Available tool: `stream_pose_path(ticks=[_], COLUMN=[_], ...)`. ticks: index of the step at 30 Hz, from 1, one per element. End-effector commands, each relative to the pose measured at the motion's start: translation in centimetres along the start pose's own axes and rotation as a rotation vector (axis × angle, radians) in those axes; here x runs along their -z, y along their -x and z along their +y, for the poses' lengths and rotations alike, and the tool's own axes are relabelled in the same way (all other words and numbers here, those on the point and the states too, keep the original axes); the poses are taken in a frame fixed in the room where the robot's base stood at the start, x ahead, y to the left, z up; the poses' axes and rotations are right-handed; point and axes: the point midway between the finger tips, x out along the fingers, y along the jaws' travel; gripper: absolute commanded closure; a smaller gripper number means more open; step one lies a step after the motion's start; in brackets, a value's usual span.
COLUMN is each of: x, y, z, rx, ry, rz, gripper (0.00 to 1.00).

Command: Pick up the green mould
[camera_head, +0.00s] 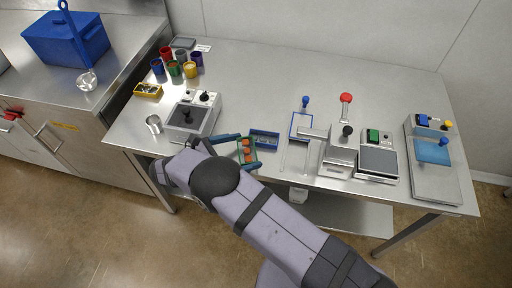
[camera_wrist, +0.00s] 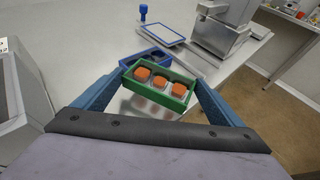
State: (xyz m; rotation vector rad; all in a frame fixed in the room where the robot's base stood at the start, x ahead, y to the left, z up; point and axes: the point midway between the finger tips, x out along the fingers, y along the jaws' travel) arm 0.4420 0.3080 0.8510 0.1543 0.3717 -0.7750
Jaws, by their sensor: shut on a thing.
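The green mould (camera_wrist: 181,99) is a small green rectangular tray with three orange-topped pieces in its wells. In the wrist view it sits between the two blue fingers of my gripper (camera_wrist: 160,92), which are shut on it. The steel surface shows below it with a faint reflection, so it looks raised a little; the exact height is hard to tell. In the head view the mould (camera_head: 247,160) is near the front edge of the table, partly hidden by my gripper and arm.
A blue mould (camera_head: 264,138) lies just behind the green one. A grey machine with a black knob (camera_head: 193,116) stands to the left. Coloured cups (camera_head: 175,69) stand at the back left. The table's back middle is clear.

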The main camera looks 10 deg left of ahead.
Motion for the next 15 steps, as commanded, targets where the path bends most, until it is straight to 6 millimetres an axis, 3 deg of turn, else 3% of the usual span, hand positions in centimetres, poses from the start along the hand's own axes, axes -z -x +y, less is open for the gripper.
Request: stream_pose_path(ticks=[3, 15], x=[1.4, 3.5], y=[2.0, 7.3], z=[0.1, 0.0], rx=[-0.005, -0.002], ry=[-0.001, -0.002], rz=[0.001, 0.000], gripper=[0.37, 0.37])
